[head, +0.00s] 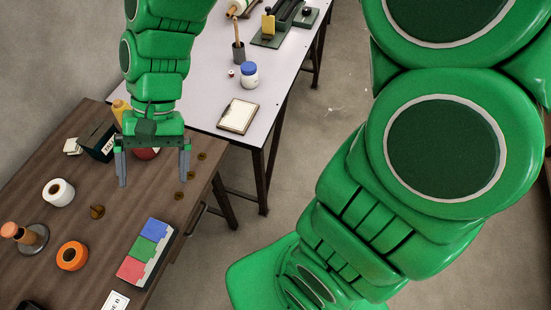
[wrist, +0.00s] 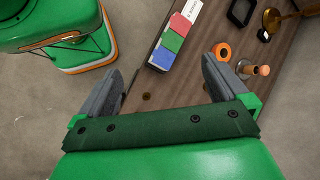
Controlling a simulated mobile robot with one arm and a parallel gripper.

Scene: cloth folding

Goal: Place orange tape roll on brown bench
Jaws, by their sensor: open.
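The orange tape roll (head: 72,256) lies flat on the brown bench (head: 175,205), near its front left in the head view. It also shows in the wrist view (wrist: 222,52), ahead of my right finger and apart from it. My gripper (head: 153,175) is open and empty, its fingers pointing down above the far part of the bench. In the wrist view my gripper (wrist: 160,85) has its fingers spread wide with nothing between them but bench top and a small round brown piece.
Around the roll stand a white roll (head: 58,192), an orange-topped tool on a round base (head: 25,236) and a red-green-blue block set (head: 146,252). A dark box (head: 97,142) and a yellow bottle (head: 121,110) stand near my gripper. A white table (head: 205,85) adjoins behind.

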